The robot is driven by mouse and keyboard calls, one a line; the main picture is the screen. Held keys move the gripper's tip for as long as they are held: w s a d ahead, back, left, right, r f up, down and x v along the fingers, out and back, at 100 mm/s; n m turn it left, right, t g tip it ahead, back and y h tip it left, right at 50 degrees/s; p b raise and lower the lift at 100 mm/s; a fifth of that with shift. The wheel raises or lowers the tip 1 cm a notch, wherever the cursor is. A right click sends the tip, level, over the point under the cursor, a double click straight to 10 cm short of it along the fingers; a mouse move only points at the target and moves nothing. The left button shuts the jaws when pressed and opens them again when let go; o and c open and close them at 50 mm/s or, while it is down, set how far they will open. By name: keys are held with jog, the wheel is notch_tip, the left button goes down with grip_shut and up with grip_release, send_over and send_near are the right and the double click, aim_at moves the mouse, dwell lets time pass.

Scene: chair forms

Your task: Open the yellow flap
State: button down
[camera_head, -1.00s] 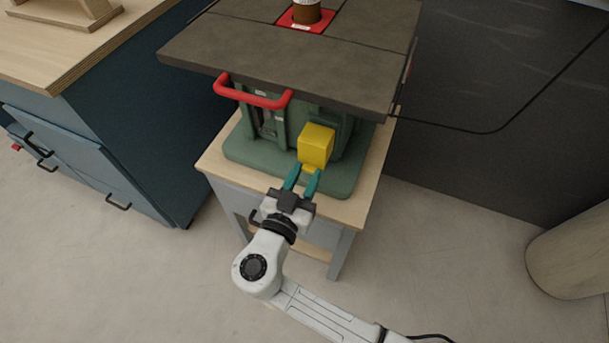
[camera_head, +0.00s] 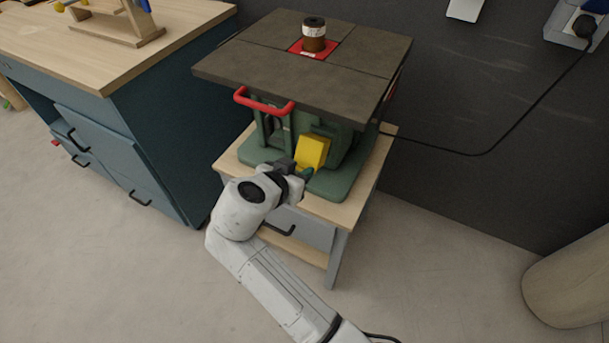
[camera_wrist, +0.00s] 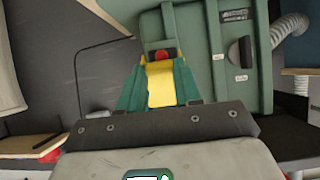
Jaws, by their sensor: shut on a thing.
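The yellow flap (camera_head: 312,151) is on the front of the green machine base under the dark tabletop. It looks tilted in the head view. In the wrist view the flap (camera_wrist: 161,86) lies between my two teal fingers, and a red button (camera_wrist: 163,55) shows just beyond it. My gripper (camera_head: 304,173) is at the flap's lower edge, shut on it; the arm partly hides the fingers in the head view. The gripper (camera_wrist: 160,78) also shows in the wrist view.
The machine stands on a wooden-topped stand (camera_head: 345,216) with a grey drawer. A red handle (camera_head: 264,103) juts out above left of my gripper. A blue workbench (camera_head: 165,140) is at the left. A black cable (camera_head: 440,151) hangs at the right. The floor in front is open.

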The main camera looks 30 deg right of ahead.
aim_at(310, 145)
notch_tip(310, 145, up, 4)
jog(key=g+y+p, duration=0.1)
jog(key=p, duration=0.1)
jog(key=g+y+p, duration=0.1)
jog(key=p, duration=0.1)
jog(key=shift+r+y+p, duration=0.2)
jog(key=shift+y+p, duration=0.1)
jog(key=shift+w+d+r+p, duration=0.2)
jog(key=shift+r+p, duration=0.15)
jog(key=shift+r, duration=0.2)
jog(key=shift+w+d+r+p, duration=0.1)
jog(key=shift+d+r+p, duration=0.1)
jog(key=shift+r+p, duration=0.25)
jog(key=shift+w+d+r+p, duration=0.15)
jog(key=shift+d+r+p, duration=0.1)
jog(key=shift+r, duration=0.4)
jog(key=c, duration=0.8)
grip_release()
jog(key=shift+d+f, duration=0.1)
jog(key=shift+f, duration=0.05)
jog(key=shift+o, duration=0.2)
